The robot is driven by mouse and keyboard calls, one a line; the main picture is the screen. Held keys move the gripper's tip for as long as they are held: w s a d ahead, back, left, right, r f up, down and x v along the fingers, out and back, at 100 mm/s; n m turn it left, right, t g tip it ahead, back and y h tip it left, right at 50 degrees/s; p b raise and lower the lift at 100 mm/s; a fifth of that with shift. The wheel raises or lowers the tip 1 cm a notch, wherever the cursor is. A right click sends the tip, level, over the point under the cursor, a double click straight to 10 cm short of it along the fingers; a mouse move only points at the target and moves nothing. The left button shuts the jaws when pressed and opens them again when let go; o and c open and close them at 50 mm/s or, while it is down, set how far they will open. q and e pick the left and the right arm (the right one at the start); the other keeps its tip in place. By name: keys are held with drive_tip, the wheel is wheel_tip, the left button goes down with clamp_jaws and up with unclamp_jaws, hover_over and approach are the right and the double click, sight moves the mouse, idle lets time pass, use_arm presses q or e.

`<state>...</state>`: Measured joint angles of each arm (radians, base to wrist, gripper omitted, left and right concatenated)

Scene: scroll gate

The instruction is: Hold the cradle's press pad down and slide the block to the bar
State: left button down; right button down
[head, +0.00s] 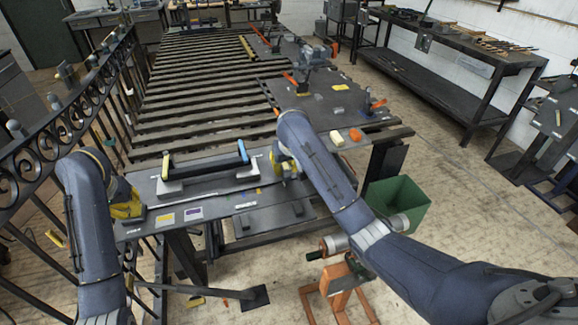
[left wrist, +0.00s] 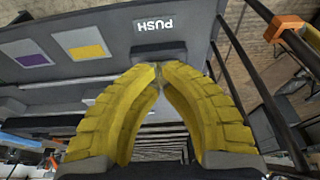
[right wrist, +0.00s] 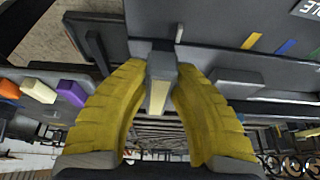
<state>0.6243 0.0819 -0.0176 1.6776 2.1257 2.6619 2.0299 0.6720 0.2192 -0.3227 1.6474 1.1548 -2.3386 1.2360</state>
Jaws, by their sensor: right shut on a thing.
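My left gripper (head: 128,206) is at the left end of the near work surface. In the left wrist view its yellow fingertips (left wrist: 157,68) meet, with nothing visible between them, at a dark press pad (left wrist: 160,48) below the word PUSH. I cannot tell whether the pad is pressed. My right gripper (head: 287,167) is at the right end of that surface. In the right wrist view its fingers (right wrist: 161,68) are shut on a grey block (right wrist: 160,82) with a pale yellow stripe. A black bar (head: 205,172) with yellow and blue ends rests on light grey supports.
Cream (head: 337,138) and orange (head: 355,134) pieces lie right of my right gripper; a purple piece (right wrist: 72,93) shows in the right wrist view. A green bin (head: 400,200) stands on the floor to the right. A scrolled iron railing (head: 60,135) runs along the left.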

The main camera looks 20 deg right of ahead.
use_arm(q)
drive_tip(key=shift+f, duration=0.1)
use_arm(e)
drive_tip(key=a, duration=0.9)
drive_tip(key=shift+w, duration=0.1)
drive_tip(key=c, duration=1.1)
unclamp_jaws()
drive_tip(key=shift+r, duration=0.1)
drive_tip(key=v, duration=0.5)
drive_tip(key=shift+v, duration=1.1)
